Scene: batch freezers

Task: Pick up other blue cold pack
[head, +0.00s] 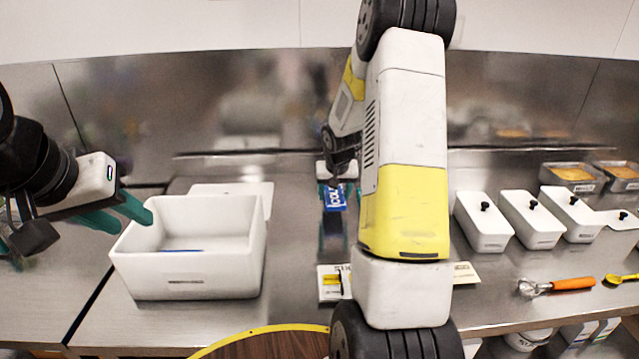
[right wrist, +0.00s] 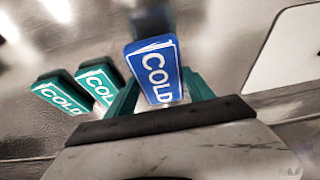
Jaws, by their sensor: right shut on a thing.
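A blue cold pack (head: 334,199) with white lettering is between the teal fingers of my right gripper (head: 335,212), beyond the forearm in the head view. The right wrist view shows the pack (right wrist: 155,70) upright between the fingers, which are shut on it. I cannot tell whether it is clear of the counter. My left gripper (head: 136,222) appears open and empty, beside the left wall of a white bin (head: 190,280). A thin blue thing (head: 182,250) lies on the bin's floor, perhaps another blue pack.
Two green cold packs (right wrist: 98,82) (right wrist: 60,93) lie left of the blue one in the right wrist view. White lidded containers (head: 483,222), an orange-handled scoop (head: 560,284) and metal pans (head: 572,178) stand at right. A white lid (head: 235,188) lies behind the bin.

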